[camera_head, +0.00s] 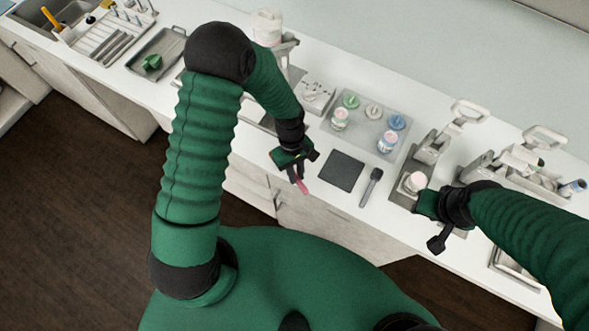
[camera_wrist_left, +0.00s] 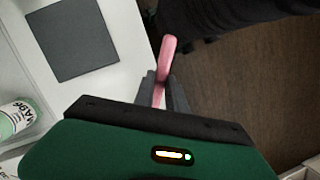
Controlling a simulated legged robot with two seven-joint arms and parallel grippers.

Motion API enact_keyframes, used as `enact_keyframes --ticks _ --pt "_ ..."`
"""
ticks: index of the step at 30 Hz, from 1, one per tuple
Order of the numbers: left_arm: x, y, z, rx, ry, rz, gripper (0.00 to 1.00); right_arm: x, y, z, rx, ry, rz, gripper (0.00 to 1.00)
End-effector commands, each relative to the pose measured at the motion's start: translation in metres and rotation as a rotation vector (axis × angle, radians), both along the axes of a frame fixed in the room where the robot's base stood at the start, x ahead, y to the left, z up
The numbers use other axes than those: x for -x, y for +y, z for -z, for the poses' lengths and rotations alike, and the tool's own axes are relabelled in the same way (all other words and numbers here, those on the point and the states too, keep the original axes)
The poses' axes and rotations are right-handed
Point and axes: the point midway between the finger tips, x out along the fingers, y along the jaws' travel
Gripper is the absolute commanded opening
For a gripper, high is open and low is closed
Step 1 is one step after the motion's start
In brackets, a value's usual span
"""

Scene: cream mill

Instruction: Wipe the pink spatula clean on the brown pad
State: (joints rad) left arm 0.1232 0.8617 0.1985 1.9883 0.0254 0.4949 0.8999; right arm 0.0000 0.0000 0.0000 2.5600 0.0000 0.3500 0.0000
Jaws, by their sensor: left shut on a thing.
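The pink spatula (camera_head: 302,187) is held by my left gripper (camera_head: 297,175), off the front edge of the counter. In the left wrist view the spatula (camera_wrist_left: 168,48) sticks out between the two dark fingers of the left gripper (camera_wrist_left: 162,84), which are shut on it. The pad (camera_head: 341,171) looks dark grey, not brown. It lies flat on the counter to the right of the spatula, apart from it, and also shows at upper left in the wrist view (camera_wrist_left: 72,38). My right gripper (camera_head: 428,206) is by the counter's front edge at the right; its fingers cannot be made out.
A dark grey spatula (camera_head: 371,187) lies right of the pad. A grey tray (camera_head: 362,128) with several lidded jars stands behind it. A pale jar (camera_head: 415,181) sits at a press near my right gripper. White devices line the right side. Dark floor lies in front of the counter.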

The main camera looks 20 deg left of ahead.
Motion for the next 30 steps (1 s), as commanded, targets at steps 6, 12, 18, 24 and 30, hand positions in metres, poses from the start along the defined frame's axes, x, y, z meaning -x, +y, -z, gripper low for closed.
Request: enact_keyframes --ticks 6,12,18,24,30 --pt "-0.006 0.007 0.0 0.0 0.0 -0.002 0.0 0.0 0.0 -0.001 0.0 0.0 0.0 0.32" --pt "-0.01 0.013 0.0 0.0 0.0 0.0 0.0 0.0 0.0 -0.001 0.0 0.0 0.0 0.32" --pt "-0.005 0.006 0.0 0.0 0.0 0.001 0.0 0.0 0.0 -0.003 0.0 0.0 0.0 0.32" --pt "0.0 0.0 0.0 0.0 0.0 -0.001 0.0 0.0 0.0 -0.004 0.0 0.0 0.0 0.32" --pt "-0.005 0.006 0.001 -0.001 -0.001 -0.003 0.0 0.0 0.0 -0.004 0.0 0.0 0.0 0.32"
